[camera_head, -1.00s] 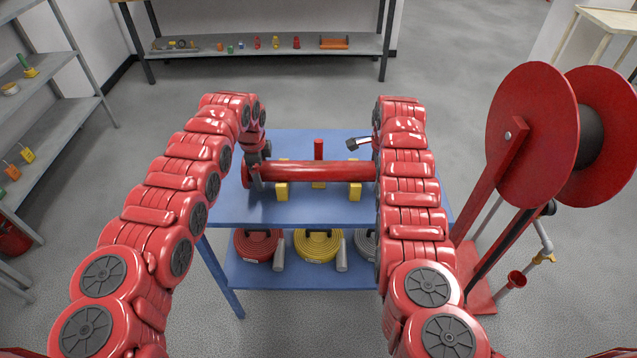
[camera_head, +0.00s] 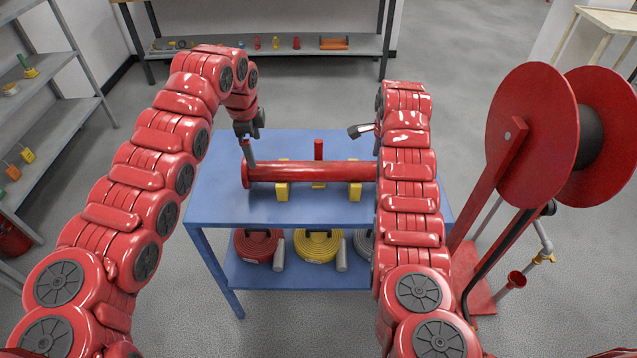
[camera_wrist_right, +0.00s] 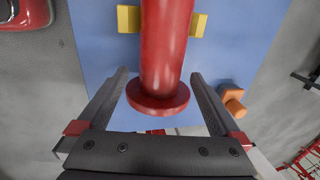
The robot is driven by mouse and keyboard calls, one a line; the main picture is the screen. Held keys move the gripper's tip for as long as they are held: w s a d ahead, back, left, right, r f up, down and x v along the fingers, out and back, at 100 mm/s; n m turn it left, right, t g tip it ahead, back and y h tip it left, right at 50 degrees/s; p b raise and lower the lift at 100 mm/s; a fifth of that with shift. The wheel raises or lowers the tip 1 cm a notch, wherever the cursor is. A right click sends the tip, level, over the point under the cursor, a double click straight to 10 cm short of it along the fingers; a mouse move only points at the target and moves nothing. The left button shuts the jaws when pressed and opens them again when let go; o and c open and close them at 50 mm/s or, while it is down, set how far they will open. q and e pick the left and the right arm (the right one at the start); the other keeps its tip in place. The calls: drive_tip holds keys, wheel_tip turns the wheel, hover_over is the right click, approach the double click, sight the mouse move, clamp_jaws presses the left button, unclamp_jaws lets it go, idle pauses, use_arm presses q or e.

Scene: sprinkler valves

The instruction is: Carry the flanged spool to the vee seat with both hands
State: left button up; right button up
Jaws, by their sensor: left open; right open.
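The red flanged spool (camera_head: 312,171) lies level across yellow supports (camera_head: 282,191) on the blue table, with a round flange at its left end and a short red upright stub at its middle. I cannot tell whether these supports are the vee seat. My left gripper (camera_head: 248,148) is open just above the spool's left end, apart from its arm's other links. My right gripper is mostly hidden behind my right arm in the head view. In the right wrist view it is open (camera_wrist_right: 160,90), with the spool's right flange (camera_wrist_right: 157,102) between its fingers in the picture; contact is unclear.
The blue table (camera_head: 215,205) has bare room left and in front of the spool. Its lower shelf holds coiled hoses (camera_head: 318,245). A large red reel (camera_head: 535,135) stands close at right. A small orange piece (camera_wrist_right: 233,97) shows beside the right gripper.

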wheel_tip(320, 180, up, 7)
drive_tip(key=s, duration=0.1)
drive_tip(key=shift+s+r, duration=0.2)
drive_tip(key=shift+s, duration=0.1)
